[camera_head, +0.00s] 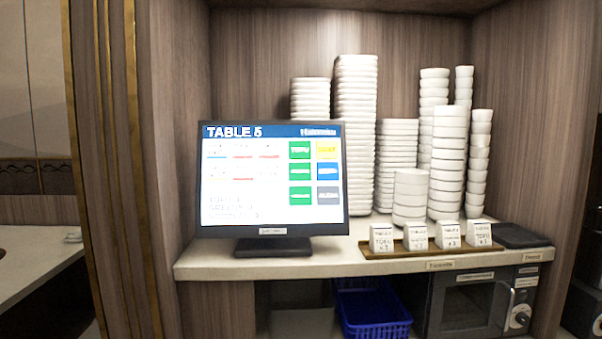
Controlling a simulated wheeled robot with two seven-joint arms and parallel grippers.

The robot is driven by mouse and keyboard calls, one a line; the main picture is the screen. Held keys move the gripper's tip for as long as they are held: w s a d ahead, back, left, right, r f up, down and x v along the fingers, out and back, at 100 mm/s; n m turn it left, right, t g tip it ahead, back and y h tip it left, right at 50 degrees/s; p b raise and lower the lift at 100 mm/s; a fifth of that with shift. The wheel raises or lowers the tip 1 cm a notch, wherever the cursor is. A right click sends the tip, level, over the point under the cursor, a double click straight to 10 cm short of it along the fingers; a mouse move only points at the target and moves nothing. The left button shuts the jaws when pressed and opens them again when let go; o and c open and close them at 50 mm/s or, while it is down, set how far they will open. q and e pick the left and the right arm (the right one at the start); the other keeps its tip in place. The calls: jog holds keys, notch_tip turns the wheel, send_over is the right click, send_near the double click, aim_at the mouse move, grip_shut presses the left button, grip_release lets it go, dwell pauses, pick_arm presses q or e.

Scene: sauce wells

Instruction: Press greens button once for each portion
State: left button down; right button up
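A monitor (272,222) stands on the counter, facing me. Its screen is headed "TABLE 5" and has a blue bar on top. On the right side of the screen are coloured buttons in two columns. The left column has a top green button (300,150), a middle green button (300,172) and a bottom green button (300,196). The right column has a yellow button (327,150), a blue button (328,171) and a grey button (328,196). Their labels are too blurred to tell which one is greens. Neither of my grippers is in view.
A brown tray (375,254) at the counter's front edge holds several small white cards (417,237). Tall stacks of white dishes (355,135) and bowls (449,160) stand behind. A blue basket (375,312) and a microwave (468,305) are below the counter (215,262).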

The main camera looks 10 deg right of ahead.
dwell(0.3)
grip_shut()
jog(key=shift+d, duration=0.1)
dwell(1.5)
